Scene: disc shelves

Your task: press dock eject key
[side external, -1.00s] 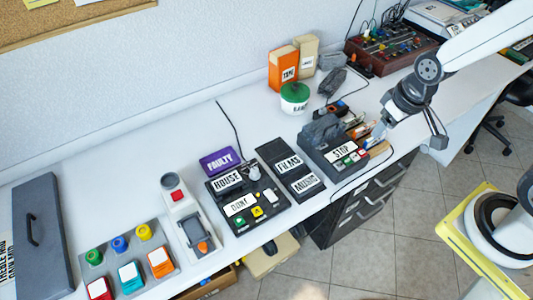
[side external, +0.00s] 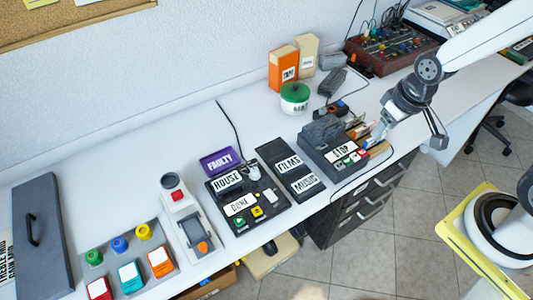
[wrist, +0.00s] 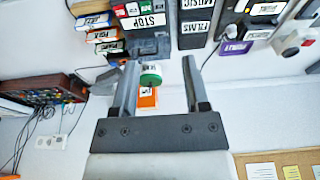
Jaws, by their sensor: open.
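My gripper (side external: 412,128) hangs over the right part of the bench, near the front edge. In the wrist view its two fingers (wrist: 160,62) are apart with nothing held between them. A dark unit labelled STOP (side external: 318,152) stands to its left, with small green (side external: 348,161) and red (side external: 362,153) keys at its front. These keys also show at the top of the wrist view (wrist: 132,9). A black panel labelled HOUSE (side external: 216,200) carries a green key (side external: 240,223) and a yellow key (side external: 257,212). I cannot read an eject mark on any key.
Two black slots labelled FILMS and MUSIC (side external: 277,158) lie between the panels. Upright cases (side external: 358,127) crowd the STOP unit's right side. A green-lidded tub (side external: 295,92) and an orange box (side external: 283,72) stand behind.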

